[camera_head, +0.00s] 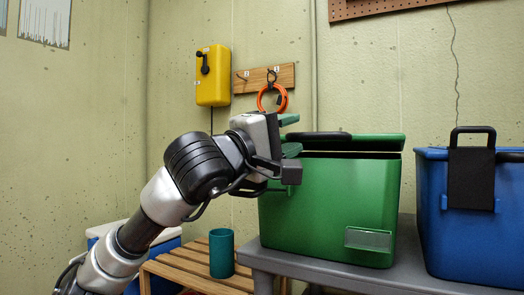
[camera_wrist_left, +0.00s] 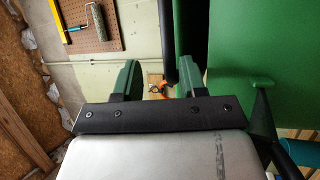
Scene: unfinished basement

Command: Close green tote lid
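The green tote (camera_head: 330,205) stands on a grey table. Its green lid (camera_head: 370,137) lies over the top almost level, with a dark gap between lid and rim. A black handle bar (camera_head: 325,135) runs along the lid's left part. My left gripper (camera_head: 291,135) is at the tote's upper left corner, its two green fingers apart and nothing visible between them. In the left wrist view the open fingers (camera_wrist_left: 160,82) show with the tote's green wall (camera_wrist_left: 265,60) to their right. Whether a finger touches the lid I cannot tell. My right gripper is out of view.
A blue bin (camera_head: 475,225) with a black handle stands right of the tote on the grey table (camera_head: 325,270). A teal cup (camera_head: 221,253) stands on a slatted wooden stand (camera_head: 185,268) below my left arm. A yellow box (camera_head: 212,76) and orange cable (camera_head: 272,98) hang behind.

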